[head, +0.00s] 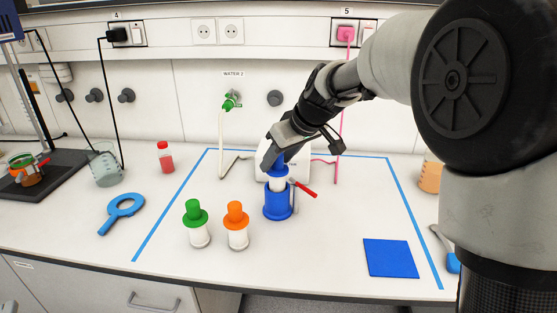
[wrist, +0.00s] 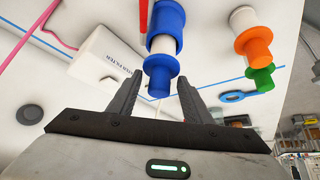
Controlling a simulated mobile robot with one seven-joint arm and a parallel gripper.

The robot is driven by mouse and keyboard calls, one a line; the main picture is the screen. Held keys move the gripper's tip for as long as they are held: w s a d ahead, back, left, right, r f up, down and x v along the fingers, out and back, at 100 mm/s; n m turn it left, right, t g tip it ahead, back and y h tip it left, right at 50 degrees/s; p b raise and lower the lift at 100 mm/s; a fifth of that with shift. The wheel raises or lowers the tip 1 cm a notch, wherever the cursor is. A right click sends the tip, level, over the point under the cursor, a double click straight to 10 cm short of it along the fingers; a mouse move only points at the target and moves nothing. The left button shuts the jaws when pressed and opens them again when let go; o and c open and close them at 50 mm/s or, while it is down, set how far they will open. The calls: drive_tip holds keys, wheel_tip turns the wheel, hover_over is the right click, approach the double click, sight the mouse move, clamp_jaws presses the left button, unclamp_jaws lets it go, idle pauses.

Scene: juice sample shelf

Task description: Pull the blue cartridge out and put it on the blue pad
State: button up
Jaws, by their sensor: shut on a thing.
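The blue cartridge (head: 278,184) has a blue top and a white body. It stands upright in a blue holder (head: 278,205) with a red lever at its right, and some white body shows above the holder. My gripper (head: 277,160) comes down from the upper right and is shut on the cartridge's blue top. In the wrist view the cartridge's blue knob (wrist: 158,80) lies between my fingers (wrist: 160,84), with the blue holder (wrist: 168,17) beyond it. The flat, empty blue pad (head: 391,258) lies at the front right in the head view.
A green-topped cartridge (head: 197,225) and an orange-topped cartridge (head: 237,227) stand left of the holder. A white box (head: 262,158) stands behind it. Blue tape outlines the area. A blue ring tool (head: 122,211) lies at left. The bench between holder and pad is clear.

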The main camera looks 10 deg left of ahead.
drive_tip(key=shift+r+p, duration=1.35)
drive_tip(key=shift+r, duration=0.8)
